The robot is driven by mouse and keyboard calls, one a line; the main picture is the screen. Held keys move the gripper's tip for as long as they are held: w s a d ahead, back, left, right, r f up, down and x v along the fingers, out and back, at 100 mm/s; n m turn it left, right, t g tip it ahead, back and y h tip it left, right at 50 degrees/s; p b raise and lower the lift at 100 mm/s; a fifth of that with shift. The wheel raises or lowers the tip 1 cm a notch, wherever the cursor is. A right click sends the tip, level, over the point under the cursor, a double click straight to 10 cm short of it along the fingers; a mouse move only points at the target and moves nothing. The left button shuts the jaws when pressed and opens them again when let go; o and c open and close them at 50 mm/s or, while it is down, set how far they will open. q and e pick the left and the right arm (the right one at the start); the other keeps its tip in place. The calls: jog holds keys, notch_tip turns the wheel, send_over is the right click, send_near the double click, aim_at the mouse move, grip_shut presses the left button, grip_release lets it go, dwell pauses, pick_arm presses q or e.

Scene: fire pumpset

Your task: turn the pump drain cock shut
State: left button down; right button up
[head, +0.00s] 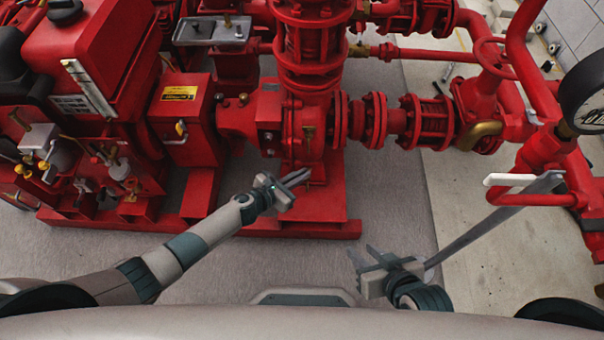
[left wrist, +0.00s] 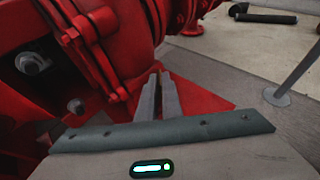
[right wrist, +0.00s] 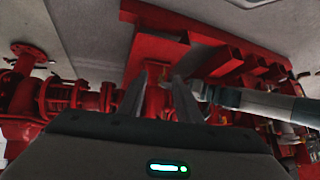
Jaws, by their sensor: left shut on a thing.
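The red pump casing (head: 306,125) stands on a red base in the middle of the head view. My left gripper (head: 303,178) reaches in low at the front of the casing. In the left wrist view its fingers (left wrist: 158,80) are close together, with a small yellowish bit, likely the drain cock (left wrist: 159,71), between the tips. The cock is mostly hidden by the fingers, and its handle angle cannot be told. My right gripper (head: 362,252) is open and empty above the floor, away from the pump. Its parted fingers also show in the right wrist view (right wrist: 158,95).
A red engine (head: 95,60) with brass fittings fills the left. Flanged piping (head: 430,122) runs right to a valve. A pressure gauge (head: 585,100) is at the far right. A slanting grey post (head: 490,222) stands close to my right gripper. The grey floor (head: 395,200) between is clear.

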jog(key=w+a+r+t+y+b, duration=0.3)
jog(key=w+a+r+t+b, duration=0.3)
jog(key=r, duration=0.3)
pick_arm(q)
jog(key=shift+w+a+m+g+h+b, duration=0.15)
jog(key=shift+w+m+g+h+b, duration=0.15)
jog(key=shift+m+g+h, duration=0.75)
jog(key=shift+w+a+m+g+h+b, duration=0.25)
jog(key=shift+w+m+g+h, duration=0.1)
jog(key=shift+m+g, duration=1.3)
jog(key=shift+w+a+m+g+h+b, duration=0.1)
jog(key=shift+w+m+g+h+b, duration=0.2)
jog(key=shift+m+g+h, duration=0.75)
pick_arm(e)
jog(key=s+r+t+y, duration=0.2)
jog(key=r+t, duration=0.6)
jog(key=r, duration=0.4)
jog(key=shift+s+r+n+t, duration=0.3)
jog(key=shift+s+r+t, duration=0.1)
jog(key=shift+s, duration=0.3)
pick_arm(q)
jog(key=shift+m+g+y, duration=0.25)
jog(key=shift+g+y, duration=0.1)
pick_arm(e)
jog(key=shift+f, duration=0.1)
pick_arm(q)
jog(key=c, duration=1.9)
grip_release()
jog(key=shift+c, duration=0.2)
